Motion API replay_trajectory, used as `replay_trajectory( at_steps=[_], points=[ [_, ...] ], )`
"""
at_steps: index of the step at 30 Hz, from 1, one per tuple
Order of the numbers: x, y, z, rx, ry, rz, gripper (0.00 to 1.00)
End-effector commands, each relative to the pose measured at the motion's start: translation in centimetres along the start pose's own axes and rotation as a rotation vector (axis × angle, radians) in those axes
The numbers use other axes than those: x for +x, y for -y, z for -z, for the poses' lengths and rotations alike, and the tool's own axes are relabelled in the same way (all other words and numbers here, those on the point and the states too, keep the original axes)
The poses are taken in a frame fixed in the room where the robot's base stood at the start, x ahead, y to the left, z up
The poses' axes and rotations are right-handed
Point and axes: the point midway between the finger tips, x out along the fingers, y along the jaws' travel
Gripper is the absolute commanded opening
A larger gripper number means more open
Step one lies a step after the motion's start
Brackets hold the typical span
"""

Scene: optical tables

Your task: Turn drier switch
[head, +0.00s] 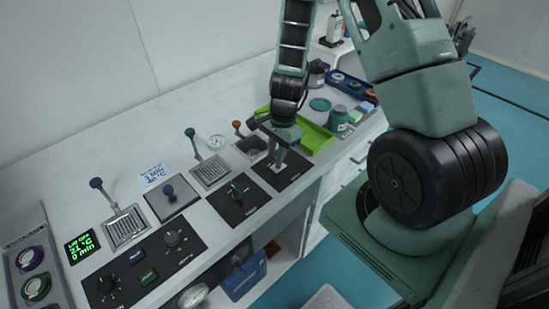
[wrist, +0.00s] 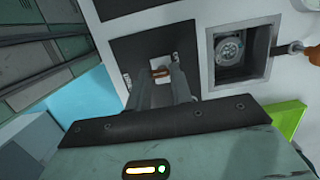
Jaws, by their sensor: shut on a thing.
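My gripper (head: 279,164) points down over the right-hand black panel (head: 297,173) on the bench, in the head view. In the wrist view, the same panel (wrist: 124,48) carries a small pale plate with a brownish switch (wrist: 160,72). My gripper (wrist: 160,76) has its two fingers on either side of this switch and is shut on it. The fingers hide part of the plate and switch. No label on the switch is readable.
A square metal recess (wrist: 240,52) with an orange-handled lever (wrist: 290,49) lies beside the panel. A green tray (head: 316,133) is close behind my gripper. Several other levers and dials stand farther left.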

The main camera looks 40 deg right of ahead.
Motion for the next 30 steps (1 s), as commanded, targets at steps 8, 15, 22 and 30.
replay_trajectory(
  at_steps=[8,15,22,30],
  points=[
    [0.0,0.1,1.7,0.009,0.230,0.006,0.00],
    [-0.1,0.1,2.8,0.005,0.459,0.004,0.00],
    [0.1,0.1,3.8,0.004,0.652,0.004,0.00],
    [0.4,0.1,4.5,0.001,0.809,0.003,0.00]
  ],
)
